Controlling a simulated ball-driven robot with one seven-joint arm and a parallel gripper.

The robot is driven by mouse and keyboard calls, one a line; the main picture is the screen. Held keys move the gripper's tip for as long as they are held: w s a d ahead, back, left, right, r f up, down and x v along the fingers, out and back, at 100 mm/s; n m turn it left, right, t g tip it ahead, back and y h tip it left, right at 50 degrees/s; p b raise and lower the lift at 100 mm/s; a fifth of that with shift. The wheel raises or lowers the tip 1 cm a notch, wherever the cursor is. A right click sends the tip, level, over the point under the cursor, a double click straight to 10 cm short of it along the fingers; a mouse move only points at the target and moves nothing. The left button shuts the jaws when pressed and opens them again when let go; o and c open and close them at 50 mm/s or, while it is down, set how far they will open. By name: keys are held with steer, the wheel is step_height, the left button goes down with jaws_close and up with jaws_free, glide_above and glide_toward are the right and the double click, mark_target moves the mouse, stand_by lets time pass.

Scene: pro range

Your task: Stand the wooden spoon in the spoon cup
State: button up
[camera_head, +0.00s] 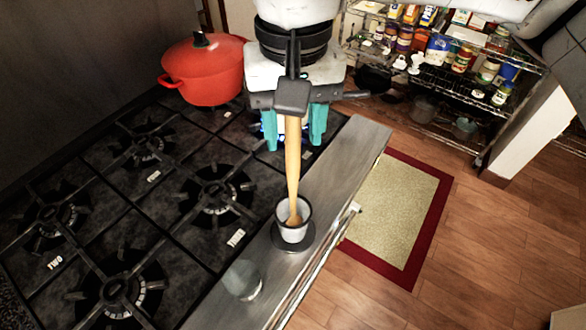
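The wooden spoon (292,165) is close to upright, with its lower, wider end inside the spoon cup (293,233). The cup is small and white with a dark rim. It stands on a dark round base (309,240) on the metal front ledge of the stove. My gripper (293,138) is above and behind the cup, pointing down. Its two teal fingers are spread wide, one on each side of the spoon's upper handle, with a visible gap to it. The top of the handle is hidden behind a dark part of my gripper.
A clear glass (242,279) stands on the ledge (345,165), nearer than the cup. A red pot (205,75) sits at the back of the black stove (175,250). A wire shelf (440,75) with jars stands at the back right. The floor mat (395,210) is clear.

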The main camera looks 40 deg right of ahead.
step_height(320, 180, up, 11)
steer(key=shift+f, duration=0.1)
stand_by(0.7)
